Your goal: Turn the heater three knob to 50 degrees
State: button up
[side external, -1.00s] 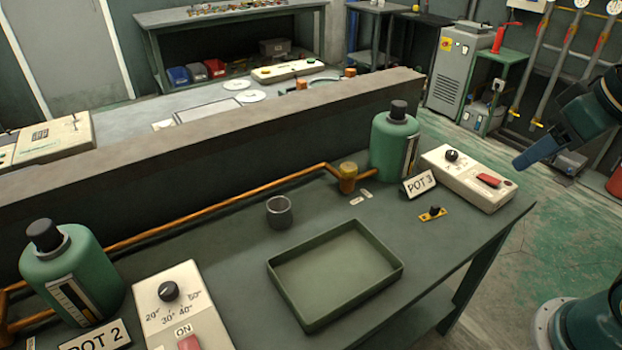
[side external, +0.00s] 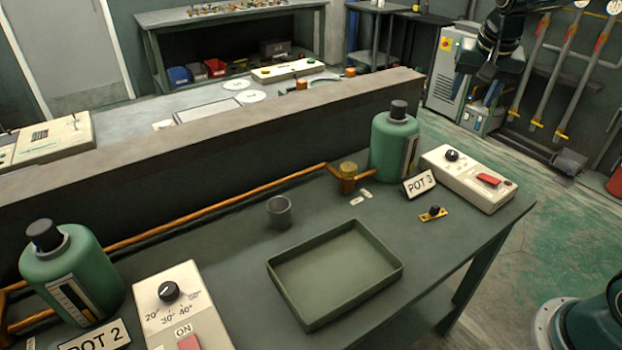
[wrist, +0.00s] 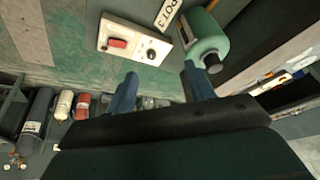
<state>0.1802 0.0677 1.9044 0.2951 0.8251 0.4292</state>
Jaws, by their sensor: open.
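The heater three box (side external: 478,190) is a cream box with a black knob (side external: 452,155) and a red switch (side external: 488,180), beside the green pot 3 (side external: 394,148) and its "POT 3" sign (side external: 419,184). Its dial marks are too small to read. In the wrist view the knob (wrist: 151,54) shows between and beyond my blue fingers. My gripper (wrist: 159,70) is open and empty, apart from the box. In the side view it is at the upper right (side external: 487,70), dark and hard to make out.
A second heater box (side external: 172,300) with a knob stands by pot 2 (side external: 70,270). An empty green tray (side external: 335,270), a grey cup (side external: 279,212) and a small black knob on an orange plate (side external: 433,213) are on the bench. A low wall (side external: 200,150) runs behind.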

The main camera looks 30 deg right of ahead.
jog(key=w+d+f+m+g, duration=0.1)
jog(key=w+d+f+m, duration=0.2)
jog(key=w+d+f, duration=0.25)
jog(key=m+g+h, duration=0.2)
jog(key=m, duration=0.2)
send_near(453, 152)
jog(key=v, duration=0.5)
jog(key=shift+s+d+r, duration=0.2)
jog(key=shift+r, duration=0.05)
jog(key=shift+f+y, duration=0.1)
jog(key=shift+y, duration=0.2)
jog(key=x, duration=1.3)
jog(key=shift+w+d+f, duration=0.2)
jog(key=c, duration=1)
